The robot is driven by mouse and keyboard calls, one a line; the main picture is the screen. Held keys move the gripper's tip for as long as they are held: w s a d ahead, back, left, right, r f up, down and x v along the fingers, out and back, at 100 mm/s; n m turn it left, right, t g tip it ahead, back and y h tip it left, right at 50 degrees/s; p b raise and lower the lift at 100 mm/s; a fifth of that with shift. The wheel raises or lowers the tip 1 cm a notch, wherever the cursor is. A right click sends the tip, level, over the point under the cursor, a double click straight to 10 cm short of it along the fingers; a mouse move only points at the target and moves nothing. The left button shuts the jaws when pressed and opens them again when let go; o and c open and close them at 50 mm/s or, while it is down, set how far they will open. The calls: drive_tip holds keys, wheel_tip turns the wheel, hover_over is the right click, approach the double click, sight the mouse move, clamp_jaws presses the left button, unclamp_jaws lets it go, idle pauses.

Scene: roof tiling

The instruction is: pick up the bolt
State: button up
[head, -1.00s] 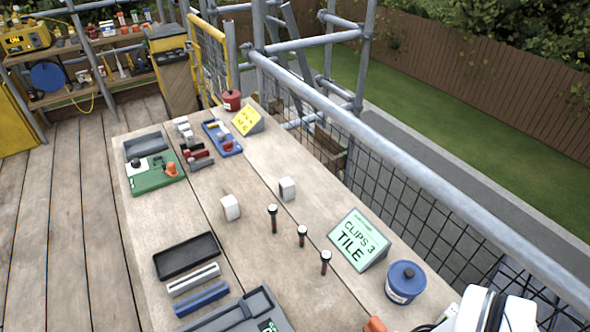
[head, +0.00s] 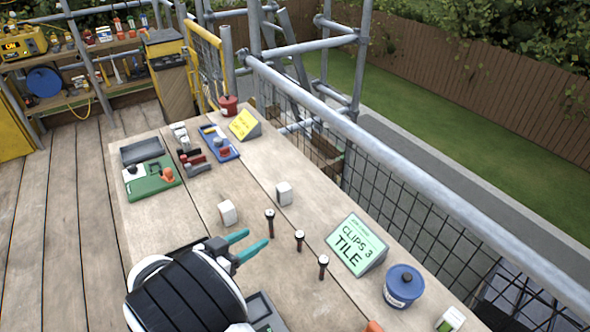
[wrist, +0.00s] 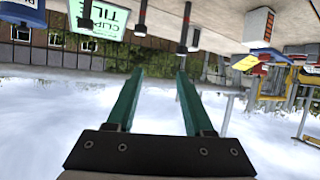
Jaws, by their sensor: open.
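Three dark bolts with pale-topped heads stand upright on the wooden table: a left bolt (head: 270,222), a middle bolt (head: 299,240) and a right bolt (head: 323,267). My gripper (head: 256,238) has teal fingers, spread and empty, pointing toward the left bolt from its lower left in the head view. I cannot tell the exact gap. In the wrist view, which is upside down, my gripper (wrist: 161,72) shows nothing between its fingers. A bolt (wrist: 185,22) appears beyond the fingertips there, and another bolt (wrist: 142,15) beside it.
Two white blocks stand behind the bolts, one left (head: 227,213) and one right (head: 284,194). A green "CLIPS 3 TILE" sign (head: 357,244) and a blue tin (head: 403,286) stand to the right. A green tray (head: 152,181) lies farther back. Scaffold rails (head: 400,162) border the right side.

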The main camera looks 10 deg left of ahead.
sight(269, 219)
drive_tip(key=shift+t+y, duration=0.4)
drive_tip(key=shift+y, duration=0.1)
drive_tip(key=w+f, duration=0.2)
drive_tip(key=w, duration=0.2)
drive_tip(key=w+f, duration=0.3)
drive_tip(key=w, duration=0.2)
drive_tip(key=w+f, duration=0.2)
drive_tip(key=w, duration=0.2)
drive_tip(key=shift+w+d+f, duration=0.2)
drive_tip(key=shift+d+f, duration=0.1)
drive_tip(key=shift+f, duration=0.05)
clamp_jaws()
